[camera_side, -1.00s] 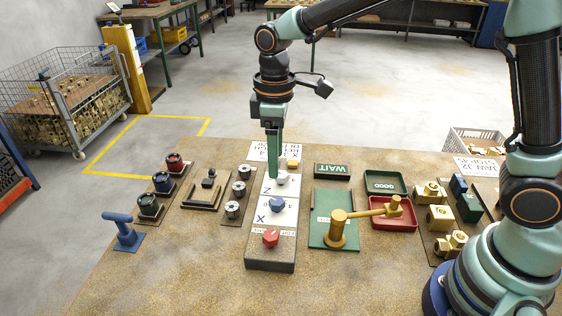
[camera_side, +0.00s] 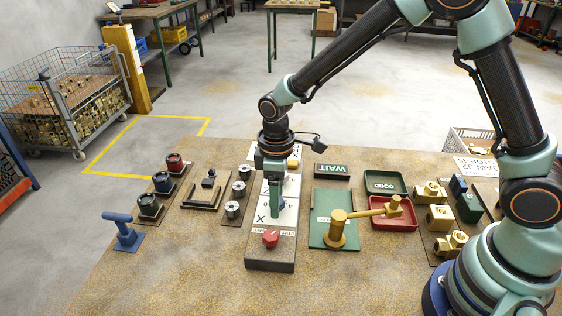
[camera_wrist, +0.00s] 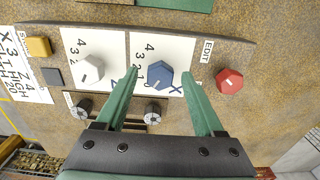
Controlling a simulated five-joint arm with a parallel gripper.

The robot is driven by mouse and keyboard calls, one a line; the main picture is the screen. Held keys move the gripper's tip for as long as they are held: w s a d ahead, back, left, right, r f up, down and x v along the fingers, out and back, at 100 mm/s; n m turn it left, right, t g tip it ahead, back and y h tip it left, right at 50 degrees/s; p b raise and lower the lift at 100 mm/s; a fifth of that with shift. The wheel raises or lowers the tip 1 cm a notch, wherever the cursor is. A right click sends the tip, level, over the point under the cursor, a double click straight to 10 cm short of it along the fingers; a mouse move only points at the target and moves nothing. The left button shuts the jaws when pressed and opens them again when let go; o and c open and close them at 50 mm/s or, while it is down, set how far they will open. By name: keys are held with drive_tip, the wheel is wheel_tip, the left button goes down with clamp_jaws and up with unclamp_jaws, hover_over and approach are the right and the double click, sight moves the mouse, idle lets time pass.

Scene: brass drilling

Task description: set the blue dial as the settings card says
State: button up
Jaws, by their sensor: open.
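The blue dial (camera_wrist: 160,74) sits on the panel's white X plate (camera_wrist: 151,45), with numbers around it, between the white dial (camera_wrist: 90,69) and the red knob (camera_wrist: 229,80). My gripper (camera_wrist: 168,75) is open, its green fingers on either side of the blue dial, with a visible gap on each side in the wrist view. In the side view my gripper (camera_side: 277,212) hides most of the blue dial. The settings card (camera_wrist: 20,66) lies at the left of the wrist view; its lines appear to read X 3 and Z 4, with more text below.
A yellow button (camera_wrist: 39,46) is at the panel's far end. The red knob (camera_side: 271,238) stands close in front of my gripper. Chucks (camera_side: 233,210) stand left of the panel, and a brass lever (camera_side: 340,228) on a green plate stands right.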

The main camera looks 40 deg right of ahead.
clamp_jaws()
drive_tip(key=shift+m, duration=0.4)
drive_tip(key=m, duration=0.3)
drive_tip(key=shift+m, duration=0.4)
drive_tip(key=m, duration=0.4)
drive_tip(key=shift+m, duration=0.3)
drive_tip(key=m, duration=0.4)
drive_tip(key=shift+w, duration=0.1)
drive_tip(key=shift+m, duration=2.2)
